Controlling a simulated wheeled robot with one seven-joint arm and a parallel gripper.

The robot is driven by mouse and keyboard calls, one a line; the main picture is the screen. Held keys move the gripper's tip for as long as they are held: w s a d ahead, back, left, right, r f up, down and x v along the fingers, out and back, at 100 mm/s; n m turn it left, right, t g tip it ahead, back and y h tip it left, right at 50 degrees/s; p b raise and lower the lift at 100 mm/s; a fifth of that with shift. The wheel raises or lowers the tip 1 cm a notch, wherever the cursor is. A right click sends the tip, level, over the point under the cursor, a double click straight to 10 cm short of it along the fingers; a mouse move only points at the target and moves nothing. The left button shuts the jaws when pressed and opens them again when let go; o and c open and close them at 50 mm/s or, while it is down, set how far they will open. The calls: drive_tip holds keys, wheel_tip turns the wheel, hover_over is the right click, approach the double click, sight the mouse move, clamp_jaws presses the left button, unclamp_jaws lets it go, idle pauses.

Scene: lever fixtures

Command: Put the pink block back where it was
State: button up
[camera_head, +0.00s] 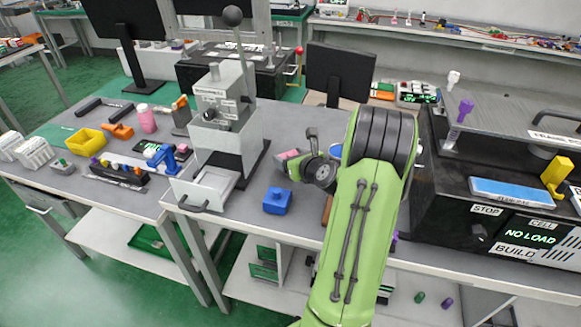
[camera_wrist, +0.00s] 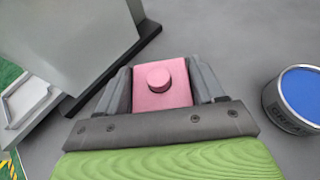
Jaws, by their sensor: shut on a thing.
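The pink block (camera_wrist: 160,86), a square block with a round knob on top, sits between the two fingers of my gripper (camera_wrist: 161,90) in the wrist view. The fingers are shut on it, one on each side. In the head view a small part of the pink block (camera_head: 289,155) shows at the left end of my gripper (camera_head: 291,162), over the grey table right of the lever fixture. My arm hides part of the table there. I cannot tell whether the block touches the table.
A grey lever fixture (camera_head: 224,117) with an open drawer (camera_head: 207,188) stands left of my gripper. A blue block (camera_head: 277,201) lies in front of it. A round tin with a blue top (camera_wrist: 298,97) stands to the right in the wrist view. A large black machine (camera_head: 455,195) stands at right.

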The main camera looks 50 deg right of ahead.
drive_tip(key=shift+f, duration=0.95)
drive_tip(key=shift+r, duration=0.15)
drive_tip(key=o, duration=1.3)
drive_tip(key=shift+s+r, duration=0.15)
drive_tip(key=shift+s, duration=0.15)
drive_tip(key=p+v, duration=0.1)
drive_tip(key=v, duration=1)
drive_tip(key=shift+s+a, duration=0.1)
drive_tip(key=shift+s, duration=0.2)
